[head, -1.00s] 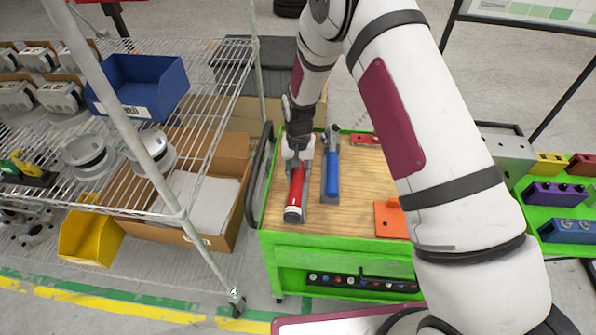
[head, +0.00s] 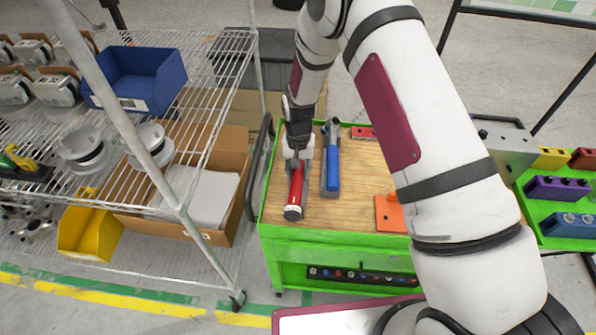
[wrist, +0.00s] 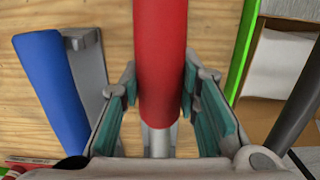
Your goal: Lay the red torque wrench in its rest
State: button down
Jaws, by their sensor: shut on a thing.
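A blue wrench (head: 333,168) lies to the right, beside or in a grey rest (wrist: 90,65). I cannot tell whether the red wrench touches the wood.
The green cart edge (head: 330,230) is close on the left and front. An orange block (head: 388,213) and a red block (head: 362,132) are on the cart top. A wire shelf with a blue bin (head: 140,80) stands left. Bare wood lies right of the blue wrench.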

jog(key=shift+f, duration=0.5)
jog(key=c, duration=1.1)
grip_release()
jog(key=shift+r+p, duration=0.65)
jog(key=shift+r, duration=3.85)
